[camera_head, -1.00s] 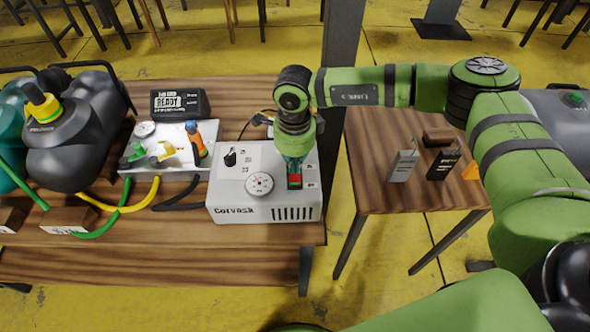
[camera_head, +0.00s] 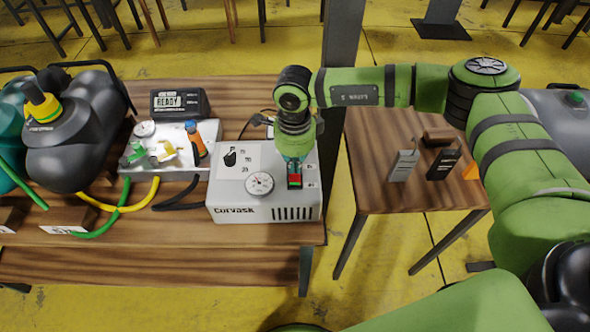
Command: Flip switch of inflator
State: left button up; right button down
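The inflator (camera_head: 235,212) is a white-grey box with a round gauge (camera_head: 260,183), a black knob (camera_head: 231,157) and front vents. It stands at the right end of the wooden bench. A red and green rocker switch (camera_head: 294,180) is on its top right. My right arm comes in from the right, and my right gripper (camera_head: 294,166) points down at the switch, at or just above it. The fingers are small and partly hidden by the wrist, so I cannot tell whether they are open or touching the switch. My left gripper is not in view.
A black display reading READY (camera_head: 180,102) and a white tray (camera_head: 180,173) with fittings stand left of the inflator. A second wooden table (camera_head: 385,140) holds small devices at right.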

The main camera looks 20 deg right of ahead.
aim_at(295, 177)
jog(key=shift+s+f+b, duration=0.1)
jog(key=shift+f+b, duration=1.4)
jog(key=shift+f, duration=0.1)
dwell(0.5)
jog(key=shift+r, duration=0.15)
jog(key=shift+r+p, duration=0.65)
jog(key=shift+r, duration=0.25)
jog(key=shift+r+p, duration=1.05)
jog(key=shift+r, duration=1.45)
